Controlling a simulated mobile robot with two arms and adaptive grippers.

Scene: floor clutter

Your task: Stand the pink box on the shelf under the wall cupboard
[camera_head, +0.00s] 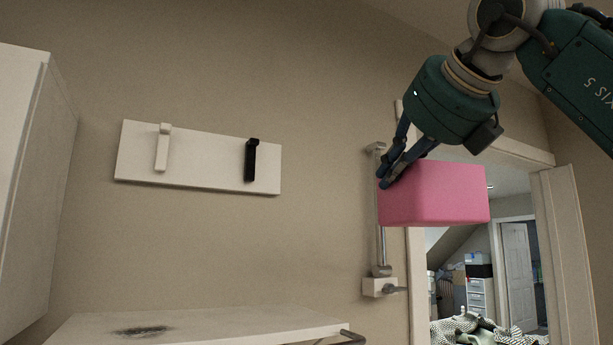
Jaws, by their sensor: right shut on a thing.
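The pink box (435,195) hangs in the air at the right of the head view, in front of the door frame. My right gripper (388,180) reaches down from the upper right and is shut on the box at its left upper part. A pale shelf (220,322) lies low in the view, to the left of and below the box, with a dark smudge on its top. The wall cupboard (28,190) stands at the left edge, higher than the shelf. My left gripper is not in view.
A pale board (215,178) with a white hook and a black hook is on the wall above the shelf. A metal rail with a bracket (380,287) runs down the wall behind the box. An open doorway (480,260) leads to a cluttered room. The shelf's visible top is bare.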

